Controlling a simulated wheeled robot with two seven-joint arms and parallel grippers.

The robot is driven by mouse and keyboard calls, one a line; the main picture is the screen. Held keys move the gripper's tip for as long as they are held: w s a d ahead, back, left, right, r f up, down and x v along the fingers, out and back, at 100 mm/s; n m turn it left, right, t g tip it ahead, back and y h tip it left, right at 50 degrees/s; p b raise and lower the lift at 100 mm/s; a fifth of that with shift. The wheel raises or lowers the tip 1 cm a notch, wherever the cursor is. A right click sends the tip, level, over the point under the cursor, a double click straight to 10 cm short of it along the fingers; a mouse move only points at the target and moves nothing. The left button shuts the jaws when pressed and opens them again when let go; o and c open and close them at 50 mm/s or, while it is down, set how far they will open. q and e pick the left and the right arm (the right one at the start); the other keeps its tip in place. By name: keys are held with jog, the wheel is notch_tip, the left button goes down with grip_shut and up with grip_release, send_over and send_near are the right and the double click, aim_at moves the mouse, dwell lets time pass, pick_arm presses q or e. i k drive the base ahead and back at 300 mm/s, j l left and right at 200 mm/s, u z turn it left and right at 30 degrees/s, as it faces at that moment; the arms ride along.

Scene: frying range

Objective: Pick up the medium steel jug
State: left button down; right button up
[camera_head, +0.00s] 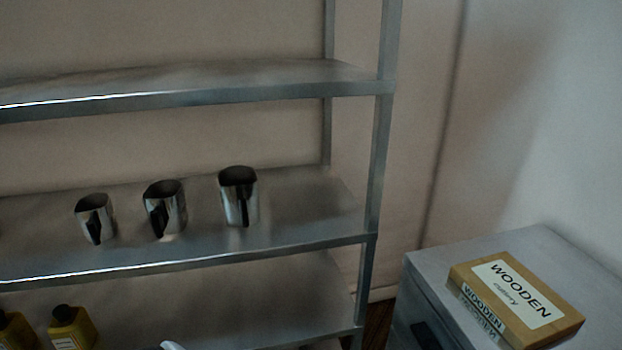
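Three steel jugs stand upright in a row on the middle shelf (300,218) of a metal rack. The middle one in the row, which looks medium in size, is the medium steel jug (166,210). A smaller-looking jug (95,219) stands to its left and a larger-looking jug (239,197) to its right. The jugs are apart from each other, with shiny sides and dark open tops. Neither of my grippers is in view.
An upper shelf (200,85) spans above the jugs, and a rack post (375,180) stands to their right. Yellow bottles (72,328) stand on the lower shelf. A box labelled "WOODEN cutlery" (515,290) lies on a grey cabinet (540,243) at right. The middle shelf's right end is clear.

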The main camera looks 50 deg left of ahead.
aim_at(165, 200)
jog(key=u, duration=2.45)
